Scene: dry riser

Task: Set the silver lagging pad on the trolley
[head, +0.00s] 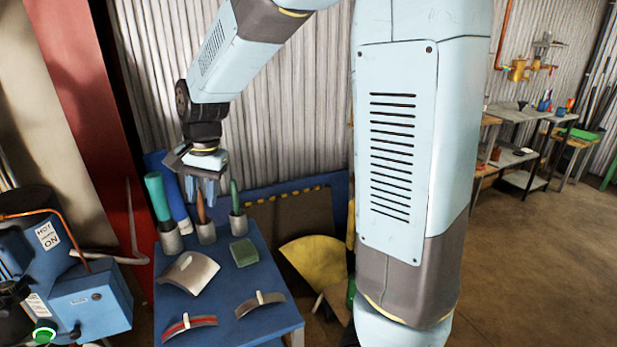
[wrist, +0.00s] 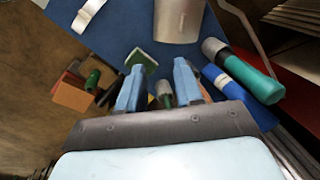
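Three curved pads with pale handles lie on a blue top (head: 228,285), which looks like the trolley. The largest, a plain pale silver one (head: 188,272), lies at its left. A smaller grey one (head: 262,304) lies at the right front, and one with a red stripe (head: 190,326) at the left front. I cannot tell for certain which is the silver lagging pad. My gripper (head: 200,186) is above the back of the top, over several grey cups with upright handles. In the wrist view its blue fingers (wrist: 158,80) stand apart with nothing visibly gripped between them.
Grey cups hold a teal-handled tool (head: 157,195), a brown-handled tool (head: 200,206) and a green-handled tool (head: 234,196). A green block (head: 243,253) lies near them. Blue equipment (head: 85,302) stands at left. Open floor (head: 540,260) lies at right, before shelves (head: 517,148).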

